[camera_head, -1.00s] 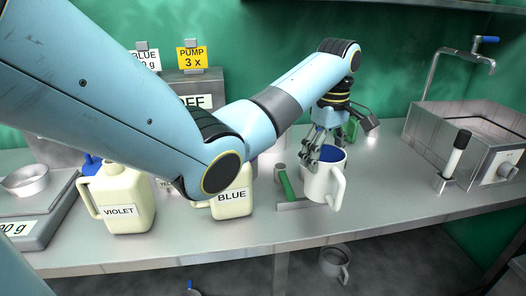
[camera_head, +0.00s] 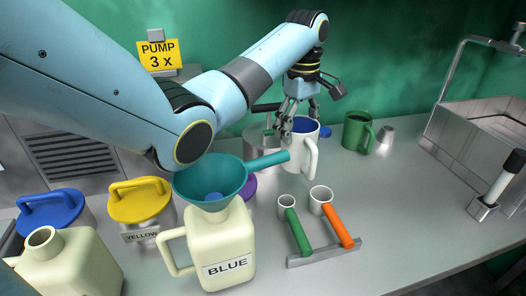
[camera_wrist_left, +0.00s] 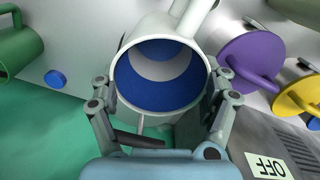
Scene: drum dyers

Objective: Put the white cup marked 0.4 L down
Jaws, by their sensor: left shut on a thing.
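The white cup (camera_head: 301,158) has a white handle on its right and blue inside. It is upright, beyond the blue-dye bottle and the small scoops. My left gripper (camera_head: 289,122) is shut on it near the rim. In the left wrist view the fingers (camera_wrist_left: 162,92) stand on both sides of the cup (camera_wrist_left: 165,30), and its blue inside with a pale ring faces the camera. I cannot tell whether the cup's base touches the counter (camera_head: 395,190). No 0.4 L mark shows. My right gripper is not in view.
A teal funnel (camera_head: 208,180) sits on the BLUE bottle (camera_head: 228,248), its handle reaching toward the cup. A rack (camera_head: 325,252) holds green and orange scoops. Free counter lies right of the rack.

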